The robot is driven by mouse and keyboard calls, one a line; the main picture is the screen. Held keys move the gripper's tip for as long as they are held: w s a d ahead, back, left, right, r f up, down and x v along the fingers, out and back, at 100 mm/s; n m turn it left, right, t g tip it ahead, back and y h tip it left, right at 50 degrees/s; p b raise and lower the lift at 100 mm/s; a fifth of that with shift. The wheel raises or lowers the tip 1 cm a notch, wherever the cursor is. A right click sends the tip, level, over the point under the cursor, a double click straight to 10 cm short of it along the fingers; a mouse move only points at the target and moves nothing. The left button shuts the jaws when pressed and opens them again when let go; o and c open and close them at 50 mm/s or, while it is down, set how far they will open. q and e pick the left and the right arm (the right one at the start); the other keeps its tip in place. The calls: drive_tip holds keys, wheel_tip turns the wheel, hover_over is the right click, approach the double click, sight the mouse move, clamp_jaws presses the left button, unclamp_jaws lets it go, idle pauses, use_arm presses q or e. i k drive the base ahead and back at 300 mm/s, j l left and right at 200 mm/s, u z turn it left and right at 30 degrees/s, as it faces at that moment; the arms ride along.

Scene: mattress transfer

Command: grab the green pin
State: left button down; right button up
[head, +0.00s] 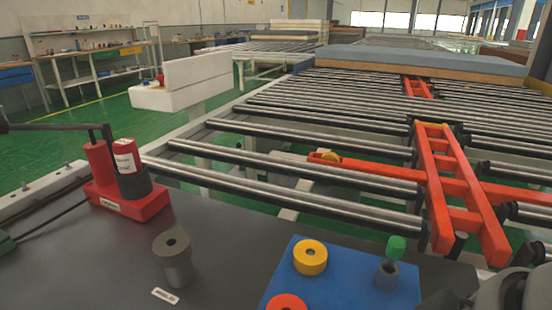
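The green pin (396,249) stands upright, slightly tilted, with its lower end in a grey cylindrical holder (386,277) on the blue board (345,268). The board lies at the front right of the dark tabletop. Grey and white parts of what looks like my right arm show in the bottom right corner, to the right of the pin and apart from it. Its fingers cannot be made out. My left gripper is not in view.
A yellow ring (310,257) and an orange ring (287,303) sit on the blue board. A grey cylinder (173,258) and a red device (128,200) with a black lever stand to the left. Beyond the table edge is a roller conveyor (290,195) with an orange frame (448,185).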

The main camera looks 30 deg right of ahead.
sight(396, 246)
drive_tip(key=z, duration=1.65)
